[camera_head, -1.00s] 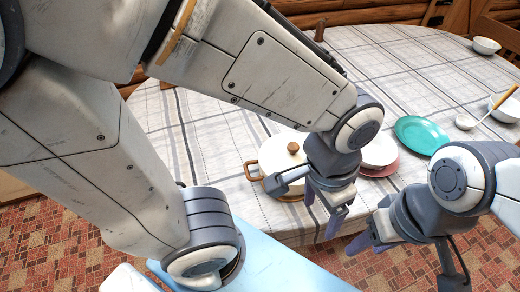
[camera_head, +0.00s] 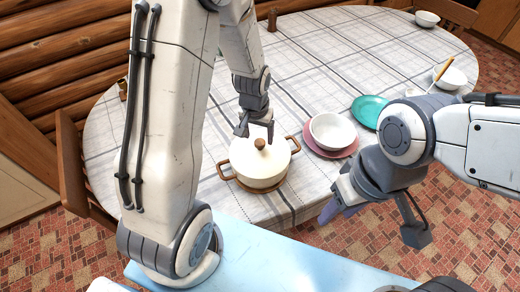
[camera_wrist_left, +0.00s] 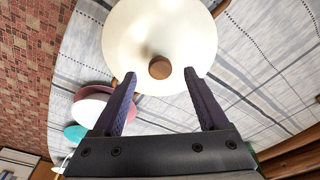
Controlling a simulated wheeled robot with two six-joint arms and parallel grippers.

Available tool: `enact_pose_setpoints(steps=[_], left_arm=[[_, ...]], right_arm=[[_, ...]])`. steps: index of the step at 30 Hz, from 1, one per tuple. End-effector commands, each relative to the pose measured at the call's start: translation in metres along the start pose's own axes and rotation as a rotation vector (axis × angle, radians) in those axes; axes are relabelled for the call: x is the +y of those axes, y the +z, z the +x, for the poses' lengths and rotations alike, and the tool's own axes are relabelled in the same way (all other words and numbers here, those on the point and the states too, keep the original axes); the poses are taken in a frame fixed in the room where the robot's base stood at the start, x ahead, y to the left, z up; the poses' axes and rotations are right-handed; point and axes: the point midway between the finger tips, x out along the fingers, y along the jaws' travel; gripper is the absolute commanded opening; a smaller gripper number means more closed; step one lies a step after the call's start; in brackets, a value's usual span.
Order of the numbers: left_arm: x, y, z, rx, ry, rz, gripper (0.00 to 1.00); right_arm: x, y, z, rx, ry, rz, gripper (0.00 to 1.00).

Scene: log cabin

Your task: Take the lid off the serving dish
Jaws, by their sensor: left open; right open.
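The serving dish (camera_head: 262,180) is a cream pot with brown side handles, standing on the table near its front edge. Its cream lid (camera_head: 252,158) is on it, with a round brown knob (camera_head: 260,143) on top. In the left wrist view the lid (camera_wrist_left: 150,25) fills the upper middle, and the knob (camera_wrist_left: 159,68) lies between and just beyond the fingertips. My left gripper (camera_head: 256,133) is open above the lid, close to the knob; it also shows in the left wrist view (camera_wrist_left: 160,82). My right gripper (camera_head: 335,205) is open and empty off the table's front edge.
A white bowl (camera_head: 332,130) on a pink plate (camera_head: 343,150) stands right of the dish. A teal plate (camera_head: 369,108) and a white bowl with a spoon (camera_head: 450,78) are further right. A wooden chair (camera_head: 72,165) is at the left. The cloth behind the dish is clear.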

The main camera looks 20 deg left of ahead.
Motion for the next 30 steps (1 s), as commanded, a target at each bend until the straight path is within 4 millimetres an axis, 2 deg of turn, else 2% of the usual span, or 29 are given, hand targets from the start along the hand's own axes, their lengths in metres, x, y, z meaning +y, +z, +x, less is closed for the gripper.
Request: enact_pose_setpoints(steps=[13,22,28,30], left_arm=[[0.0,-0.005,0.048,-0.002,0.0,0.0,0.76],[0.0,-0.006,0.052,0.001,0.0,0.0,0.76],[0.0,-0.005,0.052,0.001,0.0,0.0,0.0],[0.0,-0.006,0.052,0.001,0.0,0.0,0.0]], right_arm=[[-0.001,-0.001,-0.013,0.0,0.0,0.0,0.5],[-0.001,-0.001,-0.013,0.0,0.0,0.0,0.5],[-0.001,-0.001,-0.013,0.0,0.0,0.0,0.5],[-0.001,-0.001,-0.013,0.0,0.0,0.0,0.5]])
